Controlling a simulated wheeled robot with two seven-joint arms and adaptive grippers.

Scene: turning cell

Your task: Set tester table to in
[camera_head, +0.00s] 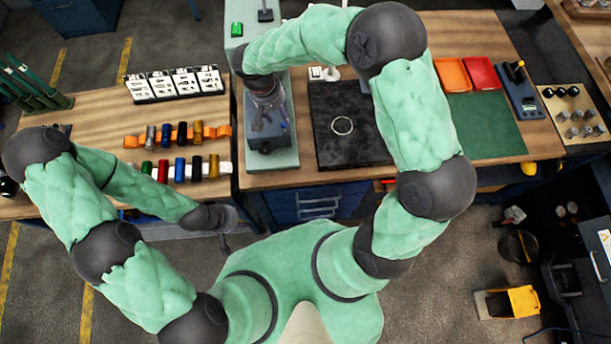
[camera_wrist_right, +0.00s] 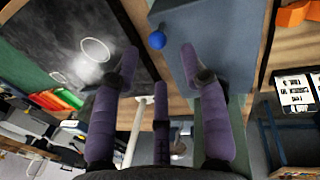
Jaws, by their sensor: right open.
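The tester stands on a pale green base (camera_head: 287,161) between two wooden tops in the head view. A blue-grey block, apparently its table (camera_head: 262,142), sits on this base; it also shows in the right wrist view (camera_wrist_right: 215,30). A small blue ball knob (camera_wrist_right: 157,41) is at the block's side. My right gripper (camera_head: 273,118) is over the block and hides part of it. In the right wrist view its fingers (camera_wrist_right: 160,68) are spread and empty, with the knob ahead between them. My left gripper (camera_head: 228,222) hangs near the front edge of the left bench, away from the tester; its fingers are unclear.
A black plate with a white ring (camera_head: 342,125) lies right of the tester. A green button (camera_head: 237,29) is on the column behind. Red and orange trays (camera_head: 481,73) and a green mat (camera_head: 484,125) are farther right.

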